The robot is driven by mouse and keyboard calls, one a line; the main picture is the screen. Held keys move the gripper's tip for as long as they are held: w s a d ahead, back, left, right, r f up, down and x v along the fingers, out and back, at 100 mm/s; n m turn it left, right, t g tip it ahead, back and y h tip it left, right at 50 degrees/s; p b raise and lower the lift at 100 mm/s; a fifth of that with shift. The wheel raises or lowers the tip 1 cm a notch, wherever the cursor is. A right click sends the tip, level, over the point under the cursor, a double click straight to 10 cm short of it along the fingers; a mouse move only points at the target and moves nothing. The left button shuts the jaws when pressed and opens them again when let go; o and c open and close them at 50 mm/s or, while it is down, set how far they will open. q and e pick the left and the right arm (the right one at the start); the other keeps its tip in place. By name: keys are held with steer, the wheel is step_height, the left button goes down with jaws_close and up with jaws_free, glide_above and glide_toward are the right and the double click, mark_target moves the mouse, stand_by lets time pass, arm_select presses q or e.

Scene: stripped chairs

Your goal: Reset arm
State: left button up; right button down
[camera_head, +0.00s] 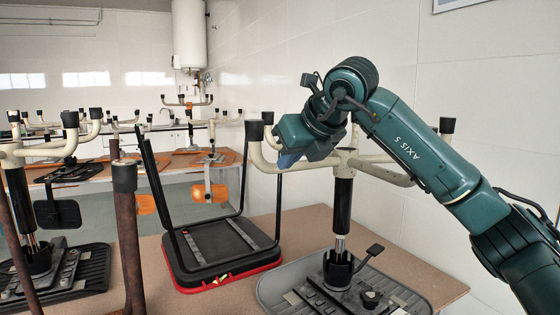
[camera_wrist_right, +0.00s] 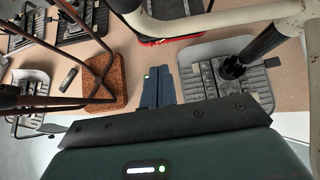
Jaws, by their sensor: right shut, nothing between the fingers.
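My right arm (camera_head: 410,140), dark green, comes in from the right in the head view. It is raised and bent, with its wrist high over the table. My right gripper (camera_head: 288,160) points left and down beside the pale legs of an upturned chair base. In the right wrist view its blue-grey fingers (camera_wrist_right: 158,88) lie together, shut and empty. My left arm and gripper are not in the head view.
An upturned chair base (camera_head: 343,205) stands on a grey seat close below my right arm. A black folding frame with a red-edged seat (camera_head: 225,250) lies on the brown table (camera_head: 455,287). A brown-legged stool (camera_wrist_right: 105,80) is nearby. White walls stand behind.

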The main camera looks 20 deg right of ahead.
steer(key=v, duration=0.9)
steer(key=s+a+f+g+y+p, duration=0.1)
steer(key=s+a+f+g+y, duration=0.25)
steer(key=a+f+y, duration=0.65)
steer(key=s+a+f+g+y+p, duration=0.1)
steer(key=s+a+f+g+y, duration=0.1)
steer(key=a+f+g+y, duration=0.65)
steer(key=d+f+m+t+h+p, duration=0.1)
steer(key=d+f+m+t+h, duration=0.2)
steer(key=f+m+t+h, duration=0.7)
steer(key=d+f+m+t+h+p, duration=0.25)
steer(key=f+m+t, duration=0.35)
steer(key=m+t, duration=0.85)
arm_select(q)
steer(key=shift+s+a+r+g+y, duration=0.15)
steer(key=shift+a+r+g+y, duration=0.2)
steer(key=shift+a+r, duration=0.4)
arm_select(e)
steer(key=s+d+f+m+g+h, duration=0.2)
steer(key=s+f+m+g, duration=0.3)
steer(key=f, duration=0.5)
steer(key=s+d+f+m+g+h, duration=0.3)
steer(key=s+f+m+g, duration=0.3)
steer(key=s+f, duration=0.3)
steer(key=shift+s+f, duration=0.4)
steer(key=shift+s, duration=0.2)
